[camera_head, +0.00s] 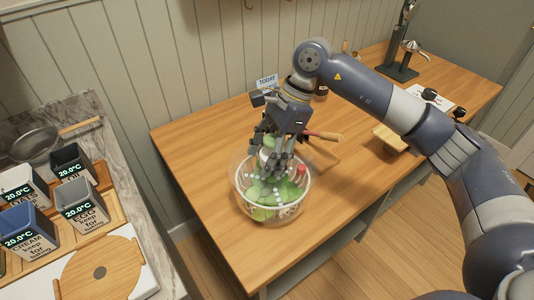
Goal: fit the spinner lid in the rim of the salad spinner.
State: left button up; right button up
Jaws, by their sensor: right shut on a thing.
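The salad spinner (273,212) is a clear round bowl standing upright near the front edge of the wooden table. The spinner lid (264,187), green with pale spots, shows at the bowl's mouth, partly behind my fingers. My right gripper (272,166) points down over the bowl and is shut on the lid near its middle. The exact grip point is hidden by the fingers. I cannot tell whether the lid sits level in the rim or is a little above it. My left gripper is out of view.
A board (322,153) and a red-handled tool lie just behind the bowl. A small sign (267,81) stands at the back. A wooden block (390,138) is to the right. Labelled canisters (82,203) fill the left counter. The table's left part is clear.

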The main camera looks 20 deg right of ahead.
jog(key=shift+f+b, duration=0.75)
jog(key=shift+f, duration=0.15)
jog(key=o, duration=1.3)
jog(key=v, duration=1.2)
